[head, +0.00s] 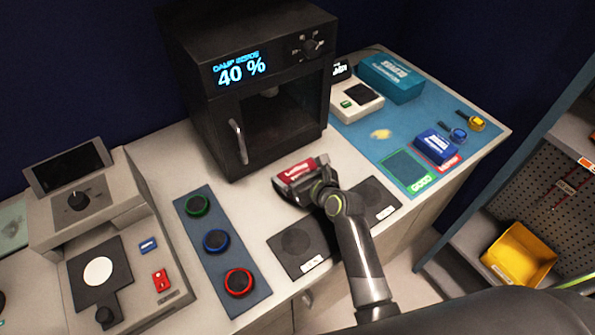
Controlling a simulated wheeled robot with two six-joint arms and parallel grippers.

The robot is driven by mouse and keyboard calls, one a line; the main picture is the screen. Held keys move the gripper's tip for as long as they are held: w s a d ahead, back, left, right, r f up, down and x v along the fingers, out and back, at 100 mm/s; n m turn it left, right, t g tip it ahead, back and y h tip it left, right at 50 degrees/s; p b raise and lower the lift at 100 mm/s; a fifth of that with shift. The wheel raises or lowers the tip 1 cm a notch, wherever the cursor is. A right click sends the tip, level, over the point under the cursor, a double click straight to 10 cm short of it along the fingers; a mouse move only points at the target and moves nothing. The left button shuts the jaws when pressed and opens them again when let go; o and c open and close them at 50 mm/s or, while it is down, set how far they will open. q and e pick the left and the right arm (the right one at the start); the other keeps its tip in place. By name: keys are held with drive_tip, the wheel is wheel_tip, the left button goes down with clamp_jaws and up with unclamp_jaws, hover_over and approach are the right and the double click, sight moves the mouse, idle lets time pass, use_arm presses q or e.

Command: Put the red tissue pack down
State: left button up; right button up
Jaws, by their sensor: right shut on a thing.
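The red tissue pack (296,169), with white lettering on its top, is at the middle of the bench, in front of the black oven-like cabinet. My right gripper (297,182) is shut on it, with the arm reaching in from the lower right. The gripper hides the near side and underside of the pack, so I cannot tell if it touches the bench. My left gripper is not in view.
The black cabinet (218,120), showing 40 %, stands just behind. Two dark pads (300,244) lie in front. A blue mat (405,125) at right holds a blue pack (432,148) and a teal box (391,78). Three ringed buttons (215,240) stand at left.

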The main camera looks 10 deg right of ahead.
drive_tip(key=shift+f, duration=0.1)
drive_tip(key=o, duration=0.6)
drive_tip(key=shift+s, duration=0.1)
drive_tip(key=v, duration=1.2)
